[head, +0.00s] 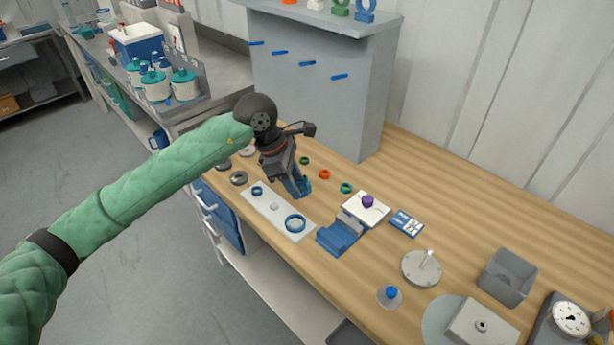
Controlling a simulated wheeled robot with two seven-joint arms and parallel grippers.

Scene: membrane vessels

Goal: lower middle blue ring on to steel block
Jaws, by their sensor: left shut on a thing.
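My left gripper (297,184) comes in from the left and points down over the bench. It is shut on a blue ring (305,188), partly hidden by the fingers; I cannot tell its exact tilt or height. A white strip tray (258,203) lies just left of and below the gripper. A small blue ring (257,191) is at its far end and a larger blue ring (295,223) at its near end, with a small pale disc (274,206) between them. A pale metal block (482,323) with a central hole, likely the steel block, sits at the lower right. My right gripper is not in view.
Small green and orange rings (324,174) lie behind the gripper. A blue cradle (338,236), a white pad with a purple piece (367,202), a round plate with a pin (422,268), a blue-capped bottle (390,296) and a grey bin (507,277) stand to the right.

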